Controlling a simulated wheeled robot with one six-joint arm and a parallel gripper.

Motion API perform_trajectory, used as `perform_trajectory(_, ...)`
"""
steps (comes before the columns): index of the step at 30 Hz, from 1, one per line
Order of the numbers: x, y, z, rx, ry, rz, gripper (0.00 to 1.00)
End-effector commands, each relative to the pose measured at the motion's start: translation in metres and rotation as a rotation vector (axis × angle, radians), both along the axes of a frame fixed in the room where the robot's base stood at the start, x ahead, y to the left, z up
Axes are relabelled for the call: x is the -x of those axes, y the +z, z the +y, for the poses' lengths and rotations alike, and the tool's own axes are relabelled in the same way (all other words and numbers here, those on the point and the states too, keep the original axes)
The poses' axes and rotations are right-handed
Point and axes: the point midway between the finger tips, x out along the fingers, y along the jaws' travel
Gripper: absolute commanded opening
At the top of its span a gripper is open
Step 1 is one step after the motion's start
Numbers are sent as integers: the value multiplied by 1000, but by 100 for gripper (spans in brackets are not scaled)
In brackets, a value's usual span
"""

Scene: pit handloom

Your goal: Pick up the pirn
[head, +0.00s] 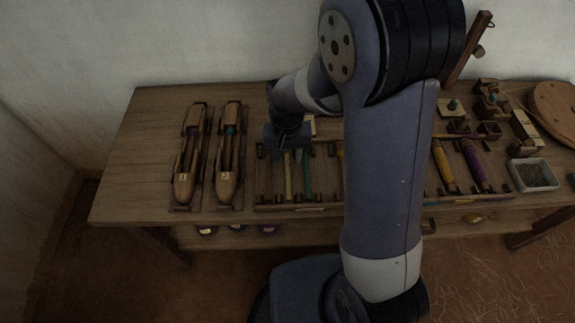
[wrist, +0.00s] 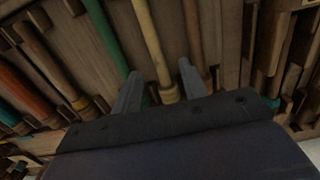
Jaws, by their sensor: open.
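Several pirns lie side by side in a wooden rack on the table. In the head view a cream-yellow pirn (head: 289,178) and a green pirn (head: 307,178) show just below my gripper (head: 288,150). In the wrist view the cream-yellow pirn (wrist: 152,45) runs between the two fingertips of my gripper (wrist: 160,68). The green pirn (wrist: 107,38) lies by the left finger and a brownish pirn (wrist: 193,30) by the right one. My gripper is open and empty. Whether the fingers reach down beside the pirn, I cannot tell. My arm hides the middle of the rack in the head view.
Two boat-shaped wooden shuttles (head: 185,170) (head: 229,160) lie left of the rack. Yellow (head: 443,165) and purple (head: 475,162) wound pirns sit at the rack's right. A pale tray (head: 534,174) and small wooden fittings stand further right. The table's left end is clear.

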Motion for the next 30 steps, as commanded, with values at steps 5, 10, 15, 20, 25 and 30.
perform_trajectory(5,0,-27,-1,1,0,2,41)
perform_trajectory(10,-1,-32,-1,0,0,-1,41)
perform_trajectory(15,-1,-32,-1,0,1,-1,39)
perform_trajectory(20,-1,-32,-1,0,1,-1,26)
perform_trajectory(25,-1,-32,-1,0,1,-1,12)
perform_trajectory(30,-1,-32,-1,0,1,-1,0)
